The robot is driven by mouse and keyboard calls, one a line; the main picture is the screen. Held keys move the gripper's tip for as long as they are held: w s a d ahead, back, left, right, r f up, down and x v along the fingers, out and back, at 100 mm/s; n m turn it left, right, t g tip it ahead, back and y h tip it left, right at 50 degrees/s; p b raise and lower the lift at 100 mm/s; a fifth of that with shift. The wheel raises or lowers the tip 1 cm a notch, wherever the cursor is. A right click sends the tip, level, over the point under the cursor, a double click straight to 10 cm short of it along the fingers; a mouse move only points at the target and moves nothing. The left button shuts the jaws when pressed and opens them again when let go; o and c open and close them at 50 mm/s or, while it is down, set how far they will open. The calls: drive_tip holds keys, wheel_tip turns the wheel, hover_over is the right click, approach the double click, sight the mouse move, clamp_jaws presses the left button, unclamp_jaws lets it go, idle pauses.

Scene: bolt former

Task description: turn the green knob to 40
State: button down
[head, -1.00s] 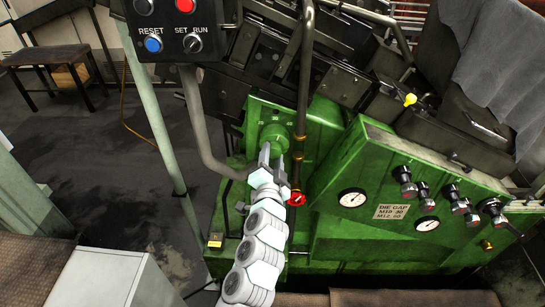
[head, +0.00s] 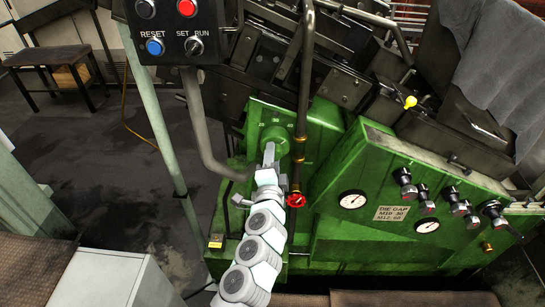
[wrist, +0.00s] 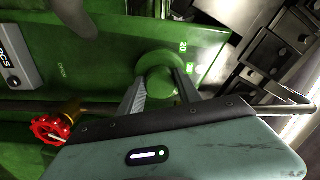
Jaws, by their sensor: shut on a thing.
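The green knob (head: 274,137) is a round boss on the green machine face, in the upper middle of the head view. In the wrist view the knob (wrist: 160,72) sits between my two grey fingers, with a 20 and a second, hard-to-read number on the plate at its upper right. My gripper (head: 269,154) is shut on the knob; in the wrist view the fingers (wrist: 161,90) lie on either side of it. In the head view the fingers line up edge-on and hide part of the knob. I cannot read the knob's setting.
A red valve wheel (head: 295,200) on a vertical pipe (head: 303,90) is close to the right of my wrist. A grey bent pipe (head: 200,130) and control box (head: 175,28) are at the left. Gauges (head: 352,199) and a die gap plate (head: 391,212) are at the right.

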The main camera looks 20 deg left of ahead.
drive_tip(key=c, duration=0.8)
unclamp_jaws()
drive_tip(key=shift+c, duration=0.2)
drive_tip(key=b+v, duration=0.1)
drive_tip(key=v, duration=0.9)
drive_tip(key=shift+s+b, duration=0.4)
drive_tip(key=shift+d, duration=0.15)
